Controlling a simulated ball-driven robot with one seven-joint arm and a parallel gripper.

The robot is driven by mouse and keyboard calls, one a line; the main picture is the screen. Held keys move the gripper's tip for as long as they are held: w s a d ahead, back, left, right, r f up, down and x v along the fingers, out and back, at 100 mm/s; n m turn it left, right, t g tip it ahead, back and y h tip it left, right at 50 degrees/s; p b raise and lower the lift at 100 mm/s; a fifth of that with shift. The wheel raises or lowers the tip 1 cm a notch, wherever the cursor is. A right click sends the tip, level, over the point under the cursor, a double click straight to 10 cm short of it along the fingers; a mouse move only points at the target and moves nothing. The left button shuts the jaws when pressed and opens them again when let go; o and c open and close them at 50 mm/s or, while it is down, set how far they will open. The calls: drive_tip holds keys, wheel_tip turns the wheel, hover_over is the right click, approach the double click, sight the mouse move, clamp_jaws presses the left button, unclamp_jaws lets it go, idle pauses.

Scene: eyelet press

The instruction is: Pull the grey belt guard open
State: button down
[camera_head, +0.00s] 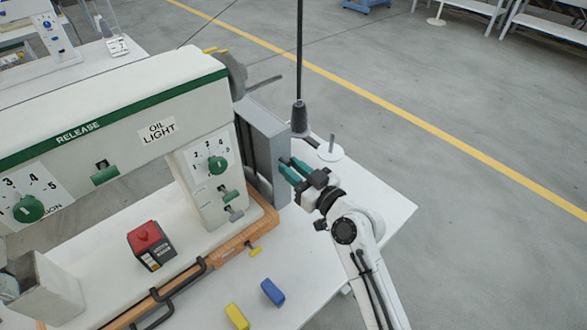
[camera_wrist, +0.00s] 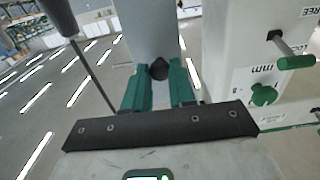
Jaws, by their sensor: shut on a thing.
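The grey belt guard (camera_head: 266,140) is a tall upright box-like cover at the right end of the white machine. A dark strip shows between it and the white housing; I cannot tell how far it stands open. In the wrist view the guard (camera_wrist: 150,32) fills the upper middle, with a black knob (camera_wrist: 159,68) on its face. My gripper (camera_head: 287,170) has green fingers and reaches the guard's right face. In the wrist view my gripper (camera_wrist: 160,80) is shut on the knob, one finger on each side.
The white machine (camera_head: 110,105) has green dials and levers. A thread post (camera_head: 299,115) and a white disc with a pin (camera_head: 330,151) stand just behind my gripper. Yellow (camera_head: 237,316) and blue (camera_head: 272,292) blocks lie in front. The white tabletop (camera_head: 375,205) is clear at right.

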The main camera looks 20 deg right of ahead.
drive_tip(key=shift+d+f, duration=0.1)
drive_tip(key=w+d+b, duration=0.3)
drive_tip(key=d+b, duration=0.7)
drive_tip(key=d, duration=0.1)
drive_tip(key=shift+w+b, duration=0.3)
drive_tip(key=c, duration=0.9)
unclamp_jaws()
drive_tip(key=shift+c, duration=0.2)
drive_tip(key=b+v, duration=0.1)
drive_tip(key=v, duration=0.9)
drive_tip(key=shift+s+b, duration=0.3)
drive_tip(key=shift+s, duration=0.1)
